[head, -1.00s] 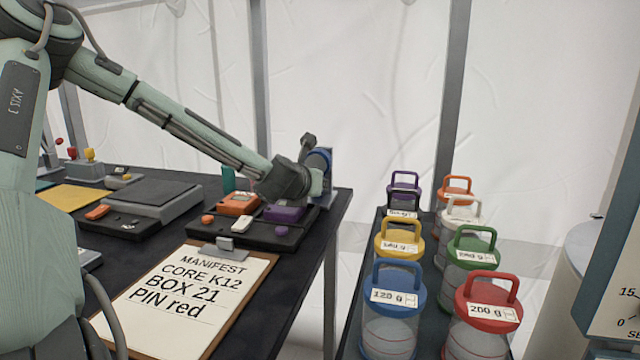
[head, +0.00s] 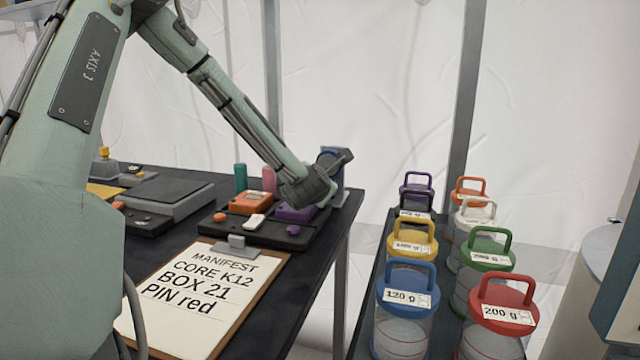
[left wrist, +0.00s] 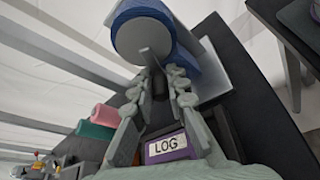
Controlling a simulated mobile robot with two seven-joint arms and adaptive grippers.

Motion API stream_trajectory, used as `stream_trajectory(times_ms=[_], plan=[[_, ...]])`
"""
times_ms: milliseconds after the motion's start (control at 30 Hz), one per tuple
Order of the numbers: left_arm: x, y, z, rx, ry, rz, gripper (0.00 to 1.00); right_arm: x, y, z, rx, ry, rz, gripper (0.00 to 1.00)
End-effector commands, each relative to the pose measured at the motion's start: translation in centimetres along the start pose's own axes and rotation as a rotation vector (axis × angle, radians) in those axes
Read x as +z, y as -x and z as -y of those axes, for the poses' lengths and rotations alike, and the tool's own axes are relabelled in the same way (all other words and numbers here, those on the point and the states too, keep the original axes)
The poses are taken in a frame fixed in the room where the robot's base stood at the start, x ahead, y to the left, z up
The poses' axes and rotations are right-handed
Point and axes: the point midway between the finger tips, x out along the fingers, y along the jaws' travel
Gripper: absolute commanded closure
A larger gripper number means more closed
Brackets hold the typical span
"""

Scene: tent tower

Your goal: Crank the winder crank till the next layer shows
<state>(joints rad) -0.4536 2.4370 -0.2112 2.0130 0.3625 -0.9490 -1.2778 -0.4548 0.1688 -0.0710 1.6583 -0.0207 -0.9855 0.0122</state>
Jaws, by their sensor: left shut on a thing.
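The winder (head: 337,172) stands at the far right corner of the dark table, with a grey stand and a blue drum. In the left wrist view its blue drum (left wrist: 142,12) fills the top middle, with a grey round face towards me. The winder crank (left wrist: 148,56) shows as a grey piece in front of that face, between my fingertips. My left gripper (left wrist: 157,82) is shut on the crank's handle, which its fingers partly hide. In the head view the wrist hides the fingers and most of the crank. My right gripper is not in view.
A purple LOG box (left wrist: 165,148) lies just under the left gripper. An orange device (head: 249,203) and green (head: 240,178) and pink (head: 269,179) cylinders are near. A clipboard manifest (head: 190,300) lies in front. Lidded jars, one blue (head: 404,305), stand on another table at right.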

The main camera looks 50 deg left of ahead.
Motion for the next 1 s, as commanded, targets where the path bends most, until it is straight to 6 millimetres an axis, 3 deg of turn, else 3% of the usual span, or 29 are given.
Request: stream_trajectory(times_ms=[433,467,600,1000], plan=[[-0.04,0.01,0.02,0.002,-0.008,-0.001,1.0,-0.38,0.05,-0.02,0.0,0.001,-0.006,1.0],[-0.04,0.01,0.02,0.002,-0.008,-0.001,0.82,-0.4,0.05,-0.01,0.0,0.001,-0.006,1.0],[-0.03,0.01,0.0,0.002,-0.008,-0.001,0.65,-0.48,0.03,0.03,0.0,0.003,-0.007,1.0],[0.04,0.83,0.03,0.001,-0.007,0.0,0.64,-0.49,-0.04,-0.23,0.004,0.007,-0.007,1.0]])
